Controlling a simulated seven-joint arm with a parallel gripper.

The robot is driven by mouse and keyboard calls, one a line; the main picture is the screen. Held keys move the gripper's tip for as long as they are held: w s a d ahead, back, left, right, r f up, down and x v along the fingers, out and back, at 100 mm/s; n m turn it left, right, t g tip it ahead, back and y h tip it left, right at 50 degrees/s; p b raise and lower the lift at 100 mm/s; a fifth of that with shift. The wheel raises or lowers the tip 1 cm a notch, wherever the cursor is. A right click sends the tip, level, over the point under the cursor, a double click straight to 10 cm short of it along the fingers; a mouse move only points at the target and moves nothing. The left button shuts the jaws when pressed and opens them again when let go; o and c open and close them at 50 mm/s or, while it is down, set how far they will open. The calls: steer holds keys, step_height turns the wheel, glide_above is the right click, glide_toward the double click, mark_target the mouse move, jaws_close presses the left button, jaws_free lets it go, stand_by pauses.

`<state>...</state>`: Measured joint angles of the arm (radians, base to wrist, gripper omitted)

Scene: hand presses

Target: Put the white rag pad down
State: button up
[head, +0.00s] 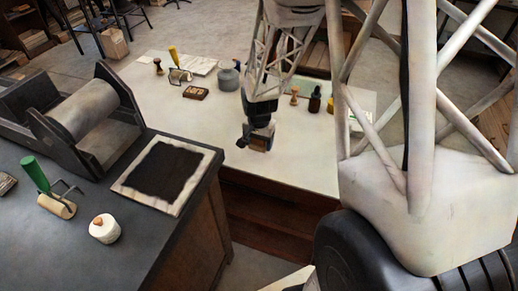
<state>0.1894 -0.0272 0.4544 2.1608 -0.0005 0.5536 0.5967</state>
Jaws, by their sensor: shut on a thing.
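My gripper (256,139) is in the middle of the head view, pointing down over the front part of the pale table. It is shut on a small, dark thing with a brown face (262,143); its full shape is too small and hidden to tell. A white round pad with an orange-brown knob (104,229) stands on the dark bench at the lower left, well apart from my gripper. I cannot tell whether the held thing has any white cloth on it.
The dark bench (150,224) also bears a press with a grey roller (84,112), a green-handled roller (50,190) and a black-inked slab (165,172). On the pale table (220,135) stand a yellow-handled roller (179,72), brown block (195,92), grey can (229,78) and dark bottle (315,101). Its front middle is clear.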

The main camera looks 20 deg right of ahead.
mark_target(259, 149)
steer(key=shift+f, duration=0.1)
steer(key=shift+f, duration=1.65)
steer(key=shift+f, duration=0.1)
steer(key=o, duration=0.9)
steer(key=shift+r, duration=6.1)
